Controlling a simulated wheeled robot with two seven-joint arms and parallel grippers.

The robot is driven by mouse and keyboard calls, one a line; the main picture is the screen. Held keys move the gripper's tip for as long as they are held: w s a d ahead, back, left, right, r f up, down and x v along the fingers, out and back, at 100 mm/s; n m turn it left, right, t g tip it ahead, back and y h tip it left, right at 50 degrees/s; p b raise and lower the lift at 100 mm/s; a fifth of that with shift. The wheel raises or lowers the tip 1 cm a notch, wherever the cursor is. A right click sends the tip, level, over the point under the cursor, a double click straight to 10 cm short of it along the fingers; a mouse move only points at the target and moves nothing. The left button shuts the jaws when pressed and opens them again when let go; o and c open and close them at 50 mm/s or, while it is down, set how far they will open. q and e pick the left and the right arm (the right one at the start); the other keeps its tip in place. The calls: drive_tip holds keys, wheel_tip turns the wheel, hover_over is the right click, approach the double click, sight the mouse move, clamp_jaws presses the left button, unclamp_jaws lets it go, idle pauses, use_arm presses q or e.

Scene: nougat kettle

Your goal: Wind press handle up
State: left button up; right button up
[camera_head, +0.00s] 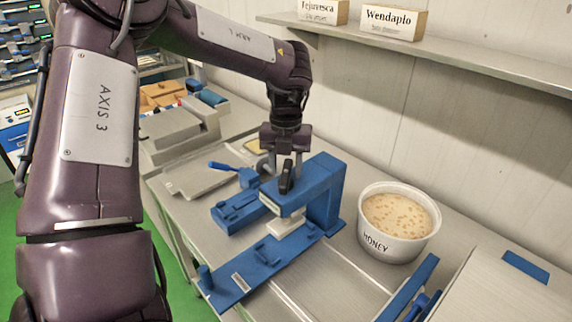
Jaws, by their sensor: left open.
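The blue press (322,185) stands on the metal bench in the middle of the view, with a pale block (284,228) under its arm. A small dark upright piece, which looks like the press handle (287,178), stands on top of the press arm. My left gripper (284,170) points down over the top of the press, its fingers open and close around or beside this dark piece. I cannot tell whether they touch it. The gripper partly hides the handle. My right gripper is not in view.
A white honey tub (398,226) stands right of the press. A blue lever (224,167) and a metal tray (195,179) lie left of it. A shelf (450,58) with name blocks runs along the wall behind. Blue bars (408,290) lie at the front right.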

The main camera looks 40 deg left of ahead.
use_arm(q)
drive_tip(key=c, duration=0.6)
clamp_jaws()
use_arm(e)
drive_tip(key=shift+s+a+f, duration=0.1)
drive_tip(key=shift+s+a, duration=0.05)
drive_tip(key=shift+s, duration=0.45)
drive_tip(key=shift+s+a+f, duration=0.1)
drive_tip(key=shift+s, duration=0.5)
